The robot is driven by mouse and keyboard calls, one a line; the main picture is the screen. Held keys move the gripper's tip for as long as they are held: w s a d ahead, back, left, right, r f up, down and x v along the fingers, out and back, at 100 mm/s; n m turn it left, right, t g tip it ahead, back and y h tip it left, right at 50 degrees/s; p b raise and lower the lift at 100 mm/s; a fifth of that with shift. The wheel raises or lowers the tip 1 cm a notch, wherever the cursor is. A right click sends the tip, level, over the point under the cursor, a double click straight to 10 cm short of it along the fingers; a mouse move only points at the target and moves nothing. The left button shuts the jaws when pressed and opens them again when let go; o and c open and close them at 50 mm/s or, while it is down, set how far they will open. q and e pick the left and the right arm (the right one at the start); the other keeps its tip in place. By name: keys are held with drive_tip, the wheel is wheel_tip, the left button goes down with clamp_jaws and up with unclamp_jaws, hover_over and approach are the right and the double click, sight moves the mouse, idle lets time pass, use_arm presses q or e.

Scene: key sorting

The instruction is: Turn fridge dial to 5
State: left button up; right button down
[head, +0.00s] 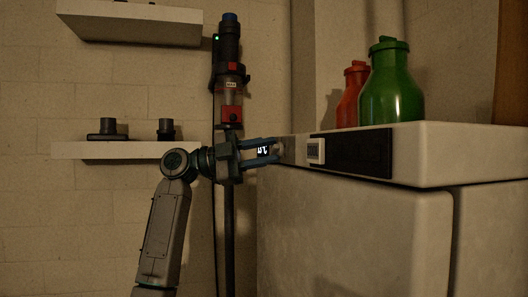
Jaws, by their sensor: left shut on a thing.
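The white fridge (355,230) stands at the right, with a front strip above its door. My left gripper (279,149) is at the left end of this strip, its blue fingers pointing right. It is shut on the dial there, which is mostly hidden by the fingers. Small white marks on a dark patch (263,150) show between the fingers, too small to read with certainty. The dial's setting cannot be told. My right gripper is not in view.
A dark panel (365,153) with a small pale square (315,152) lies right of the gripper. A green bottle (391,90) and a red bottle (350,98) stand on the fridge. A stick vacuum (230,75) hangs behind my gripper. A shelf (80,151) is left.

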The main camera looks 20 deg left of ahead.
use_arm(q)
drive_tip(key=m+y+p, duration=0.1)
drive_tip(key=m, duration=0.2)
drive_tip(key=shift+r+g, duration=0.15)
drive_tip(key=shift+g, duration=0.25)
drive_tip(key=m+y+p, duration=0.1)
drive_tip(key=m, duration=0.1)
drive_tip(key=m+y+p, duration=0.1)
drive_tip(key=m, duration=0.2)
drive_tip(key=shift+r+p, duration=0.2)
drive_tip(key=shift+p, duration=0.15)
drive_tip(key=shift+m+y+p, duration=0.6)
drive_tip(key=shift+m+p, duration=0.1)
drive_tip(key=shift+m, duration=0.7)
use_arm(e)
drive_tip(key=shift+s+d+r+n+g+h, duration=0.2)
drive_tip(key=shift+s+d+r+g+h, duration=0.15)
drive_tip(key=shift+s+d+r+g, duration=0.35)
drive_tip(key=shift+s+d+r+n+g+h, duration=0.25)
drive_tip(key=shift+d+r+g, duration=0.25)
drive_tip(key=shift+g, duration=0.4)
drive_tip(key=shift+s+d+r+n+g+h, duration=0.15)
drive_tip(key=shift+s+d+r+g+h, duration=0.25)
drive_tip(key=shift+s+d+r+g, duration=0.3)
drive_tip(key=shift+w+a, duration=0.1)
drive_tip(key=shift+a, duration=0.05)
use_arm(q)
drive_tip(key=o, duration=0.9)
